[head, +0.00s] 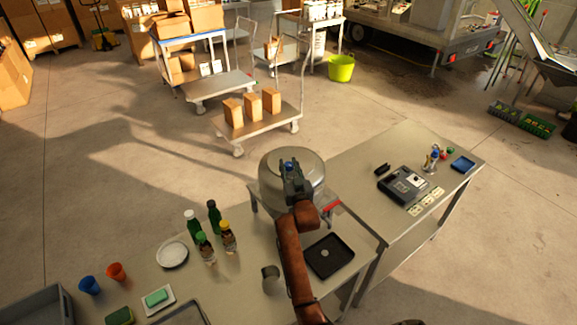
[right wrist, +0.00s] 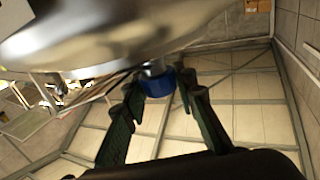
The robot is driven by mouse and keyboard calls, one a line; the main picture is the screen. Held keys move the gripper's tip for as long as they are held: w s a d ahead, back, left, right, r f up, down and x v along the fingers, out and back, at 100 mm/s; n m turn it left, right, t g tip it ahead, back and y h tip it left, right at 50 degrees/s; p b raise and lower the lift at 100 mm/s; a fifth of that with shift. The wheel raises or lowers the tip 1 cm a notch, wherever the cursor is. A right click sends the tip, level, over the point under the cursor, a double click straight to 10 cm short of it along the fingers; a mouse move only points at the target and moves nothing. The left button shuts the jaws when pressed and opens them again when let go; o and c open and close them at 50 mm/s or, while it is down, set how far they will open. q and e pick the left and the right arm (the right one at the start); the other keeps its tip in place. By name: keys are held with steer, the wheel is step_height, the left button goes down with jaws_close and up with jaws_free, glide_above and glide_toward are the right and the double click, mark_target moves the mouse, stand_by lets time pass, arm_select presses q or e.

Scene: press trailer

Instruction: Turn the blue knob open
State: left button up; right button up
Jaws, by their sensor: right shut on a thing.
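A round steel tank (head: 291,165) stands at the back of the workbench in the head view. Its shiny body (right wrist: 110,35) fills the top left of the right wrist view. The blue knob (head: 288,165) shows as a small blue spot at the tip of my right gripper (head: 291,174). In the right wrist view, the blue knob (right wrist: 157,84) sits beside the tank's metal, between the two fingers of my right gripper (right wrist: 160,92). The gripper is shut on the knob, and its fingers hide the knob's sides. My left gripper is not in view.
A black tray (head: 329,256) lies right of my arm. A dark device (head: 403,186) lies on the right bench. A trolley with boxes (head: 255,118) stands behind.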

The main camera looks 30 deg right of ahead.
steer(key=c, duration=0.4)
